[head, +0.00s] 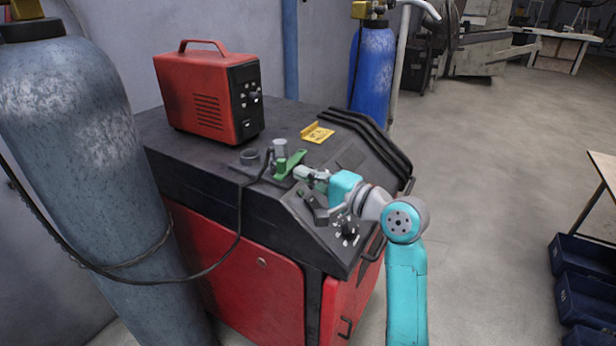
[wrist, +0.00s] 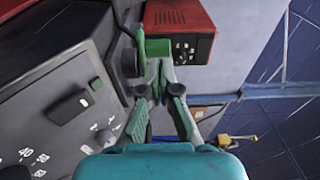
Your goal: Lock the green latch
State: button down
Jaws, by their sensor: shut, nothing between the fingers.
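The green latch (head: 289,163) sits on the dark top of the red cabinet, beside a small grey metal cylinder (head: 280,147). In the wrist view the green latch (wrist: 155,47) appears just beyond my fingertips. My gripper (head: 301,172) is shut and empty, right at the near right end of the latch. In the wrist view my gripper (wrist: 160,78) has its two fingertips drawn together close to the latch. I cannot tell whether they touch it. The fingers hide part of the latch's near end.
A red power unit (head: 208,95) stands at the back of the cabinet top. A yellow bracket (head: 317,132) lies behind the latch. A dark round fitting (head: 250,157) and a cable are left of it. Control knobs (head: 348,230) are on the sloped front.

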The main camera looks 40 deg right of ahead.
jog(key=s+a, duration=0.2)
jog(key=s, duration=0.8)
jog(key=shift+s, duration=0.2)
dwell(0.4)
